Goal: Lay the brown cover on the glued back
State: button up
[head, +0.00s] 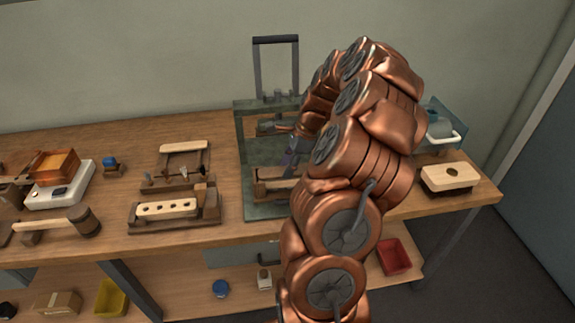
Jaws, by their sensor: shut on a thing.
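My gripper (289,160) shows only in part at the left of my copper arm, over the green metal plate. It is shut, low at a wooden holder (262,188) on the plate's front part. The thing in its jaws, which I take to be the brown cover, is mostly hidden by the gripper and arm. A pale strip, possibly the glued back (270,172), shows in the holder. Its right end is hidden, and I cannot tell whether the cover touches it.
A dark upright handle (275,42) stands behind the plate. Left are a pale block with holes (166,208), a wooden rack (182,172), a mallet (83,221) and a wooden box on a white scale (60,194). A pale block (450,177) sits at the right edge.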

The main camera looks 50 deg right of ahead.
jog(key=shift+f, duration=0.45)
dwell(0.3)
jog(key=o, duration=1.2)
jog(key=shift+o, duration=0.3)
jog(key=o, duration=0.4)
jog(key=shift+c, duration=0.2)
jog(key=shift+p+v, duration=0.7)
jog(key=shift+v, duration=3.3)
